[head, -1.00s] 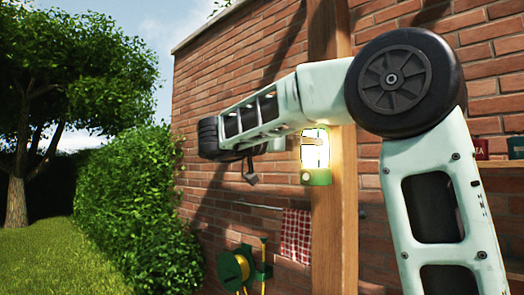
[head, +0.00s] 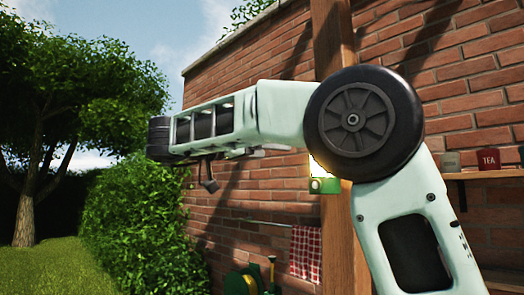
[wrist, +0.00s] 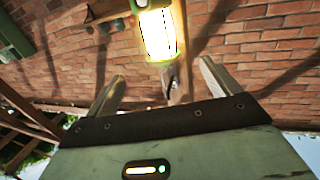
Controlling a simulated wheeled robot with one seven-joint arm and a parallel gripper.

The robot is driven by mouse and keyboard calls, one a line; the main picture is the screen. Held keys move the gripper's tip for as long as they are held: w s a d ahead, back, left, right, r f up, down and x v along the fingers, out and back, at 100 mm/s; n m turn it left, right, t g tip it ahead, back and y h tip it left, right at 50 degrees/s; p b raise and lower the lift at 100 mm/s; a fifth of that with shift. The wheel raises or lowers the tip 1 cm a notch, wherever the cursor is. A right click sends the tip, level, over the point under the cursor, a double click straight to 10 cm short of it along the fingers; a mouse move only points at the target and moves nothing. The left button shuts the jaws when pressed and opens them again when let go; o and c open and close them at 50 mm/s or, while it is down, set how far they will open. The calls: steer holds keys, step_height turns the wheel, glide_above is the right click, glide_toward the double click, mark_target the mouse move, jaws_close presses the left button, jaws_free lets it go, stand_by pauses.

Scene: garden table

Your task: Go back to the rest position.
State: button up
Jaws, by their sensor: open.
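My arm stretches across the head view from the lower right to the upper left, bent at a large black joint. My gripper (wrist: 162,86) shows in the wrist view with its two fingers spread wide apart and nothing between them. In the head view I cannot make out the fingers clearly. A lit lantern with a green base (head: 325,186) is on the wooden post, its upper part hidden by my arm. The lantern also shows in the wrist view (wrist: 158,36), just beyond the fingers and apart from them.
The wooden post (head: 335,240) stands before a brick wall (head: 470,110). A shelf (head: 490,174) at the right holds a red tin (head: 488,159). A checked cloth (head: 305,252) and a green hose reel (head: 243,283) hang low. Hedge (head: 135,225) and lawn (head: 45,272) lie left.

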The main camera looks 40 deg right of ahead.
steer(key=shift+a, duration=0.45)
